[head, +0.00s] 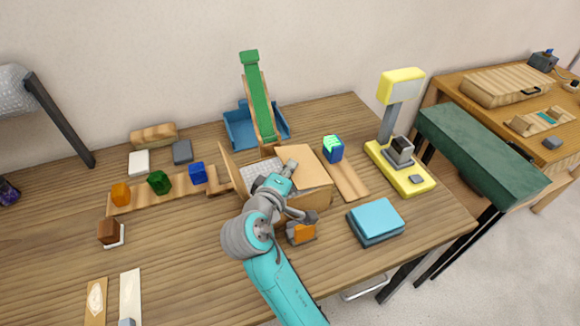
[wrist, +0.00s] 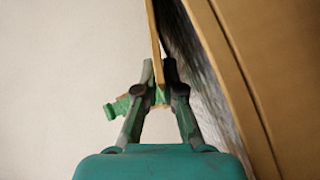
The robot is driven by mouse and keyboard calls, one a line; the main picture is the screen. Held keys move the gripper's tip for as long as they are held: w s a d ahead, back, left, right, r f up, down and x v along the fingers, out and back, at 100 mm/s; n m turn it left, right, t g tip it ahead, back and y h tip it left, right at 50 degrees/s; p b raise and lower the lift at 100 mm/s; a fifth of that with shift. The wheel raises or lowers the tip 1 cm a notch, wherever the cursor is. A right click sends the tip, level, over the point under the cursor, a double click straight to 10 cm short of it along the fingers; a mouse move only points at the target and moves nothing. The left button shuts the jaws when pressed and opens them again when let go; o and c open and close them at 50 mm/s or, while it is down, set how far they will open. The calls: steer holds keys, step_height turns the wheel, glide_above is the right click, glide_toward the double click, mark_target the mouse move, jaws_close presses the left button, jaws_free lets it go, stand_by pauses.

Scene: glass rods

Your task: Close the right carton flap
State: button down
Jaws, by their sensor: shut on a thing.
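The open carton (head: 318,200) stands in the middle of the table, with a pale, grid-like filling (head: 263,168) inside. Its left flap (head: 229,166) stands up. The right flap (head: 309,168) is a tan panel that slopes over the right part of the opening. My gripper (head: 290,166) is at the inner edge of this flap. In the wrist view my gripper (wrist: 160,88) is shut on a thin panel edge, seen end-on, which looks like the right flap (wrist: 153,35). My arm hides the carton's near left side.
A green ramp (head: 258,100) in a blue tray (head: 240,128) stands behind the carton. A blue-green cube (head: 333,148), a yellow stand (head: 412,180), a turquoise block (head: 376,218) and an orange-grey item (head: 301,233) surround its right side.

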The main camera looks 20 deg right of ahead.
steer(key=c, duration=1.3)
jaws_free()
steer(key=shift+f, duration=0.15)
steer(key=shift+c, duration=0.2)
step_height(320, 180, up, 10)
steer(key=shift+r, duration=0.1)
steer(key=shift+c, duration=0.3)
